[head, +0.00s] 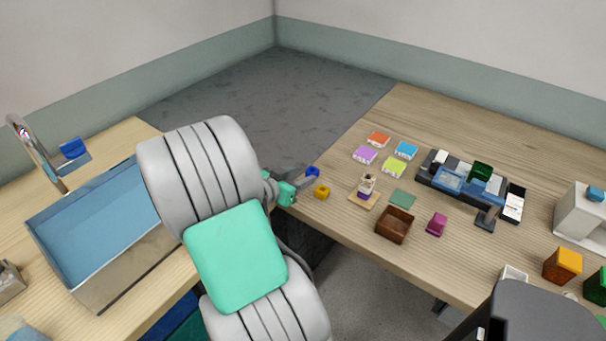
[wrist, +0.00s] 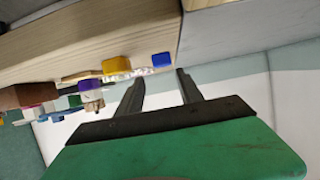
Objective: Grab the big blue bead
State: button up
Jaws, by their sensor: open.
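A blue bead (head: 313,171), looking like a small block, sits at the left edge of the right-hand wooden table. It also shows in the wrist view (wrist: 161,60), just beyond my fingertips and roughly between their lines. My gripper (head: 301,179) is at that table edge, beside the bead in the head view. In the wrist view my gripper (wrist: 159,75) is open, with nothing between its fingers. I cannot tell the exact gap to the bead. A yellow bead (head: 322,192) sits close by, nearer the camera; it also shows in the wrist view (wrist: 116,66).
A small stand with stacked pieces (head: 366,188), a brown open box (head: 394,224) and a magenta block (head: 436,224) stand further right. Several coloured boxes lie behind. A metal sink (head: 95,275) is on the left. The wooden table (head: 340,160) is clear behind the blue bead.

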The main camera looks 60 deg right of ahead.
aim_at(309, 172)
jog(key=x, duration=0.4)
jog(key=p+x, duration=0.1)
jog(key=x, duration=0.1)
jog(key=shift+w+d+f, duration=0.1)
jog(key=shift+w+f, duration=0.25)
jog(key=shift+f, duration=0.05)
jog(key=shift+c, duration=0.2)
grip_shut()
